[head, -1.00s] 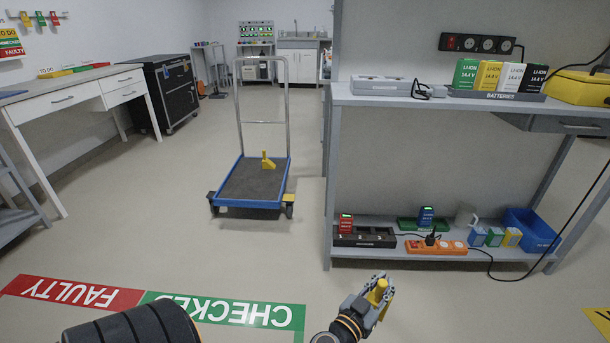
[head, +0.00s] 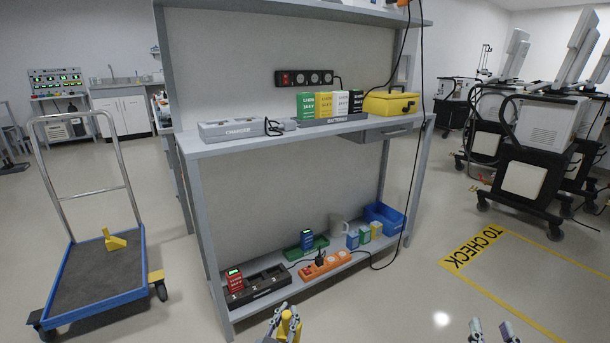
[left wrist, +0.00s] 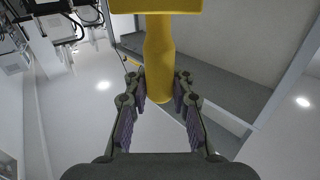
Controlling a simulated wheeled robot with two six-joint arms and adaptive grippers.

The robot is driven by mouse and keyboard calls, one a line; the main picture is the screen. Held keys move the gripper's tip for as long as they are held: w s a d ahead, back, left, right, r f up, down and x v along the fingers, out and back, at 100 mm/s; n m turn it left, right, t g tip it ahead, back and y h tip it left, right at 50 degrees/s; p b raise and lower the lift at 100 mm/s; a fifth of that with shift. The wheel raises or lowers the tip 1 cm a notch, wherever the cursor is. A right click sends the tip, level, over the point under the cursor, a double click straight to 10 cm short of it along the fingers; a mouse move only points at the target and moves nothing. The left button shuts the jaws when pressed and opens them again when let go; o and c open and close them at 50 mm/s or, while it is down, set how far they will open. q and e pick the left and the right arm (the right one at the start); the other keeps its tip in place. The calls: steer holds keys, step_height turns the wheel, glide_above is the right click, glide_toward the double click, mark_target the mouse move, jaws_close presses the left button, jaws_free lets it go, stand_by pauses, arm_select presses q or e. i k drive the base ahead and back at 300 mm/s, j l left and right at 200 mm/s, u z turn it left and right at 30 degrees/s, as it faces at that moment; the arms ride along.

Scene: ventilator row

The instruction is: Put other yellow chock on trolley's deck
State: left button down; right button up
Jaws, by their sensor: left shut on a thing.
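My left gripper (head: 284,328) is shut on a yellow chock (head: 291,322) at the bottom of the head view. In the left wrist view the fingers hold the chock's round yellow handle (left wrist: 158,50), with its wider body at the top edge. My right gripper (head: 491,329) shows at the bottom right, its fingertips apart and nothing between them. The blue-edged trolley (head: 98,297) stands at the left, with a dark deck (head: 90,275) and a metal push handle. Another yellow chock (head: 116,242) sits on the deck toward its back right.
A grey workbench (head: 290,137) with a low shelf stands right of the trolley. Batteries, chargers and an orange power strip (head: 325,265) are on it. Ventilators (head: 540,125) stand at the right behind the yellow "TO CHECK" floor marking (head: 473,246). Open floor lies between.

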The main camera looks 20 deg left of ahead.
mark_target(88, 254)
steer(key=i+j, duration=0.1)
steer(key=j, duration=2.25)
steer(key=i+j, duration=0.15)
steer(key=j, duration=1.05)
steer(key=i+j, duration=0.1)
steer(key=j, duration=1.1)
